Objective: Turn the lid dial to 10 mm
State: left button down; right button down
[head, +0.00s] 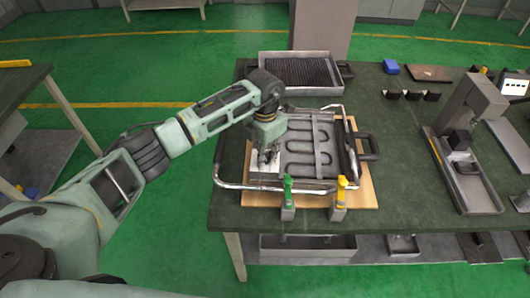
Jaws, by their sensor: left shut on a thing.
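My left gripper (267,156) reaches in from the left and points down at the light metal plate (262,176) on the left side of the lid with the heating element (308,147). It is shut on a small part there, which seems to be the lid dial. The fingers hide most of that part, and the dial's marks are too small to read. The element is a dark winding loop inside a chrome tube frame (222,170) on a wooden board (368,190). My right gripper is not in view.
A green clamp (287,198) and a yellow clamp (339,192) stand at the board's front edge. A ribbed tray (295,72) lies behind. A grey press-like device (465,140) stands right, with a blue block (391,66) farther back. Green tabletop (405,195) is clear between board and device.

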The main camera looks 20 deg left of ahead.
pick_arm(q)
jog(key=shift+w+r, duration=0.15)
jog(key=shift+w, duration=0.05)
dwell(0.7)
jog(key=c, duration=2.1)
grip_release()
jog(key=shift+o, duration=1.3)
jog(key=shift+s, duration=0.1)
notch_tip(320, 180, up, 12)
